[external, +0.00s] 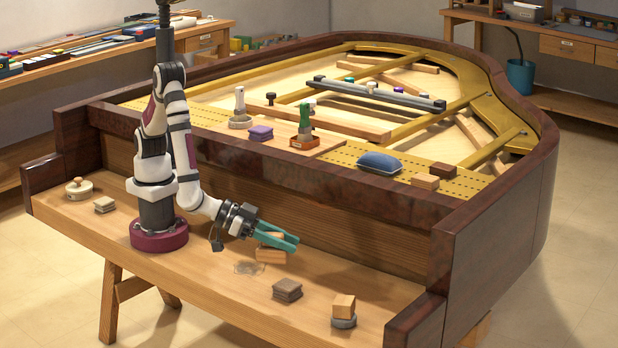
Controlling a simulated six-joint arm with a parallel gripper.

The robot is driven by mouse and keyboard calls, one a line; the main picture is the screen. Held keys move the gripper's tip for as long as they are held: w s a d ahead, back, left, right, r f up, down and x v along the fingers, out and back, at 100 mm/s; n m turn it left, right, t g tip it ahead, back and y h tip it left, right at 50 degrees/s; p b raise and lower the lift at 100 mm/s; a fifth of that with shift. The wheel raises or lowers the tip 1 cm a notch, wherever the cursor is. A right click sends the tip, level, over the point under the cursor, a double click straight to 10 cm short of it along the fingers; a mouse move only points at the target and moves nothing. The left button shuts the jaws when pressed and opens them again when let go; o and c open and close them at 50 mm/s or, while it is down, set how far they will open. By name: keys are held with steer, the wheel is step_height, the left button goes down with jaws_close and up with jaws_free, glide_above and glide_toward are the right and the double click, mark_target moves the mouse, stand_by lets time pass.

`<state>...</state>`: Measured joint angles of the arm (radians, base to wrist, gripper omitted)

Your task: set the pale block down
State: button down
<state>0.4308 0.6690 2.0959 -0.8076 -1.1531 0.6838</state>
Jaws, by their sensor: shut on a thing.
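My gripper (278,238) has green fingers and is low over the front wooden ledge, right of my base. It is shut on a pale wooden block (271,256), which shows below the fingers, with a tan patch also showing between them. The fingers hide part of the block. Whether its underside touches the ledge (215,275) I cannot tell. A faint clear round thing (248,268) lies on the ledge just left of and in front of the block.
A dark stack of pads (287,290) lies right of the gripper. Beyond it, a wooden block (343,306) sits on a grey round piece (343,322). The piano's upright front board (320,235) rises behind. Another pad stack (104,204) and a knobbed disc (79,189) are at left.

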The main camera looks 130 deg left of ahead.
steer(key=s+a+f+n+g+y, duration=0.15)
steer(key=s+n+g+y, duration=0.55)
steer(key=s, duration=1.4)
steer(key=shift+n+h, duration=0.4)
steer(key=shift+h, duration=0.1)
steer(key=x, duration=0.4)
steer(key=f+x, duration=0.1)
steer(key=x, duration=0.3)
steer(key=s+x, duration=0.1)
steer(key=x, duration=0.3)
steer(key=shift+f, duration=0.15)
steer(key=f, duration=0.4)
steer(key=shift+w+a, duration=0.1)
steer(key=shift+a, duration=0.25)
steer(key=shift+f, duration=0.3)
steer(key=c, duration=0.5)
jaws_free()
steer(key=shift+f, duration=0.1)
